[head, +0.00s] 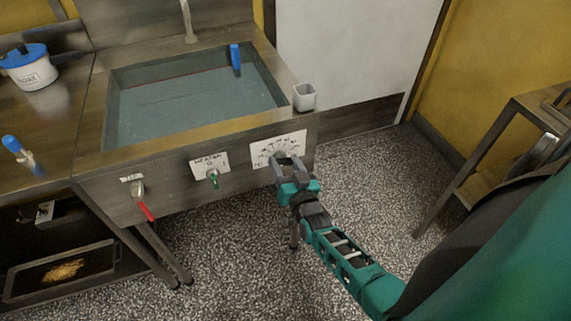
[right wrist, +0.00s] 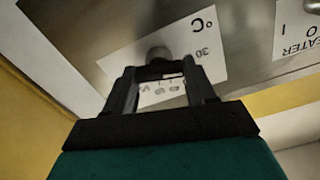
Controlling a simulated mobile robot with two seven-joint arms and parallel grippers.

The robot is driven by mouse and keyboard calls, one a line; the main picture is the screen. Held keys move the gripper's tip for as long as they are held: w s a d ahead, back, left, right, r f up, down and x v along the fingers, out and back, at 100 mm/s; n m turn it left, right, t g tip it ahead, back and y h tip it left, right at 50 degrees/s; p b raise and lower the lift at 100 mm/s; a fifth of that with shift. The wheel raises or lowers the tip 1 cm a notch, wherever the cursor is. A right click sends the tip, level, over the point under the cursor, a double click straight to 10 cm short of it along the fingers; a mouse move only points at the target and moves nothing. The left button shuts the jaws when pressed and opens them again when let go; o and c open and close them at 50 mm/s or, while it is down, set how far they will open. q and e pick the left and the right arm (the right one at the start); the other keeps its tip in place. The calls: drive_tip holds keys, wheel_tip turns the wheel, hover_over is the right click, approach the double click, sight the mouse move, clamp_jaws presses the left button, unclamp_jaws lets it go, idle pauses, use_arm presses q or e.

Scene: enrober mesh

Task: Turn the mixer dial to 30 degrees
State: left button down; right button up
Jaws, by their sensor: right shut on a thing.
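The dial plate (head: 264,150) is a white card with a printed scale on the right of the sink's steel front. In the right wrist view the plate (right wrist: 207,30) appears turned over, with "°C" and "30" readable. The grey round dial knob (right wrist: 158,53) shows between my right fingers there. My right gripper (head: 285,160) reaches the plate from the front and is shut on the knob; it also shows in the right wrist view (right wrist: 160,78). In the head view the gripper covers most of the knob, and I cannot read its angle. My left gripper is not in view.
A heater switch with a green lever (head: 213,178) and a red-handled valve (head: 143,205) sit left of the dial. A grey cup (head: 304,97) stands on the sink's right corner. The water-filled sink (head: 190,100) holds a blue-handled thing (head: 235,58). A steel table (head: 500,135) stands right.

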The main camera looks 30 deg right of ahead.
drive_tip(key=o, duration=1)
drive_tip(key=shift+o, duration=0.2)
drive_tip(key=p+v, duration=0.1)
drive_tip(key=v, duration=0.2)
drive_tip(key=shift+r+p, duration=0.15)
drive_tip(key=shift+p, duration=0.15)
drive_tip(key=v, duration=1)
drive_tip(key=shift+d, duration=0.1)
